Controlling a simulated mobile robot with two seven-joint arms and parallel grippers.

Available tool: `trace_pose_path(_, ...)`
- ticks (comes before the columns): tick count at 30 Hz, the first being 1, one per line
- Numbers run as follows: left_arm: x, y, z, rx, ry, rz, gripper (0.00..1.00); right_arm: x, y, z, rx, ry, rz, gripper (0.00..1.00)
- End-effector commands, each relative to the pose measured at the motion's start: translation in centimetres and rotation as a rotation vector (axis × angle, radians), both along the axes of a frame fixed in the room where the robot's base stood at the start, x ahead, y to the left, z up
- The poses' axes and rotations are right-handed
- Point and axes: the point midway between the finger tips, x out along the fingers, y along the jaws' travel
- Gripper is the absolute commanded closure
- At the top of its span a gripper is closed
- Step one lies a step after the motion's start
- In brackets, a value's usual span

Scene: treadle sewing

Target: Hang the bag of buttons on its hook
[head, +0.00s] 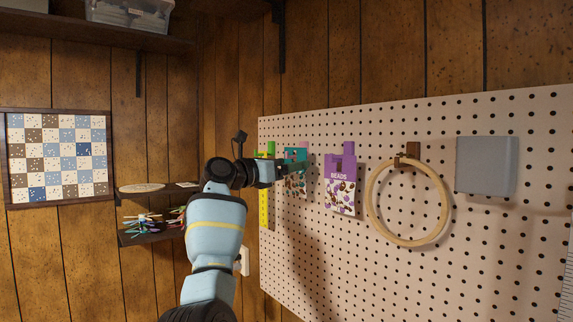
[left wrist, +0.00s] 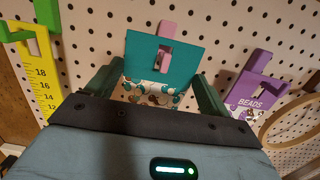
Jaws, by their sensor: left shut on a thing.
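The bag of buttons (head: 297,186) has a teal header card and a clear lower part with mixed buttons. It is upright against the pegboard in the head view and central in the left wrist view (left wrist: 150,94). My left gripper (left wrist: 154,86) is shut on it, a dark green finger at each side. A pink hook (left wrist: 166,30) rises above the card's top edge, and pink also shows at the card's middle, around its slot. How far the hook passes through the slot is unclear. In the head view my left gripper (head: 292,170) partly covers the bag. My right gripper is not in view.
Right of the bag, a purple beads bag (head: 341,186) and a wooden embroidery hoop (head: 371,213) hang on the pegboard (head: 400,279). A grey panel (head: 486,166) is farther right.

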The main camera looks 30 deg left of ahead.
Motion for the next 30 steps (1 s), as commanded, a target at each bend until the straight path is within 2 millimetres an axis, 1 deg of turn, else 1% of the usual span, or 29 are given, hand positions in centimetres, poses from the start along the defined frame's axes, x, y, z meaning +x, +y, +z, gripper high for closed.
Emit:
trace_pose_path(18, 0.0, 0.0, -1.1, 0.000, 0.000, -0.001, 0.41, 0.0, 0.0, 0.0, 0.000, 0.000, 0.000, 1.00)
trace_pose_path(28, 0.0, 0.0, -1.2, 0.000, -0.001, 0.000, 0.41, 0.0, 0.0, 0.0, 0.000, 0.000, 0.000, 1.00)
trace_pose_path(29, 0.0, 0.0, -1.2, 0.000, -0.001, 0.000, 0.17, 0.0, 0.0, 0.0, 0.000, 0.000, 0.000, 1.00)
trace_pose_path(30, 0.0, 0.0, -1.2, 0.000, -0.001, 0.000, 0.12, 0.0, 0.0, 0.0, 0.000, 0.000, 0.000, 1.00)
